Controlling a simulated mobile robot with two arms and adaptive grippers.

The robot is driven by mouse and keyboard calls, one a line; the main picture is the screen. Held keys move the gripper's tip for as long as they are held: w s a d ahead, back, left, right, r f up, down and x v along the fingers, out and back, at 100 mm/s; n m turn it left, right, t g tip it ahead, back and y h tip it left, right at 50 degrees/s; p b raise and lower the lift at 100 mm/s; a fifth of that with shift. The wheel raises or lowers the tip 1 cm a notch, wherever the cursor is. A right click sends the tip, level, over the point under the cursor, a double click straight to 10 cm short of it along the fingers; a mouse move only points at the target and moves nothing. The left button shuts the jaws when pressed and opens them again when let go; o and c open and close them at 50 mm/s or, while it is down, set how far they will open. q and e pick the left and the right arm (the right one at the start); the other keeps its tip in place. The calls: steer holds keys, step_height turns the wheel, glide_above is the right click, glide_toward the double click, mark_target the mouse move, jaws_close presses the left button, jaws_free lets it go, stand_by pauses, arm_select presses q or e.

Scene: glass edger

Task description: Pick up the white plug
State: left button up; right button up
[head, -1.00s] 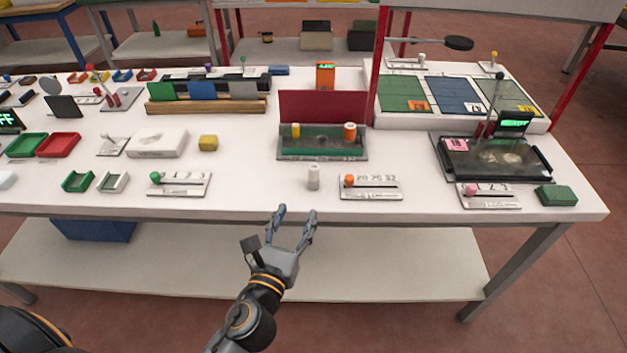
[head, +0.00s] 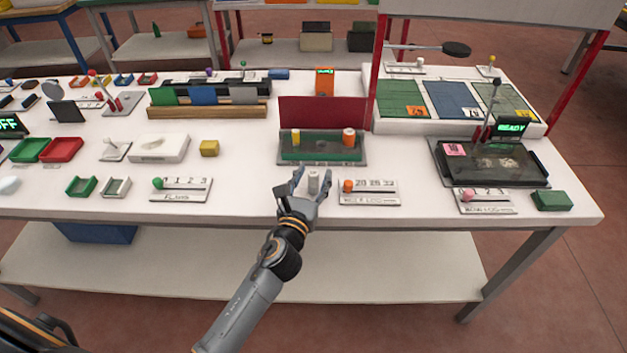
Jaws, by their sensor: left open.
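The white plug (head: 313,182) is a small pale cylinder standing upright near the table's front edge, in front of the dark tray with the red back panel. My left gripper (head: 312,184) is open, with one finger on each side of the plug. I cannot tell whether the fingers touch it. The gripper's palm hides the plug's lower part. My right gripper is not in view.
A slider plate with an orange knob (head: 369,191) lies just right of the plug. The dark tray (head: 345,160) with yellow and orange cylinders stands behind it. A slider plate with a green knob (head: 181,189) is to the left. The table front between them is clear.

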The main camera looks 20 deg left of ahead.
arm_select(q)
steer(key=shift+w, duration=0.35)
steer(key=shift+s, duration=0.1)
jaws_close()
steer(key=shift+r, duration=0.2)
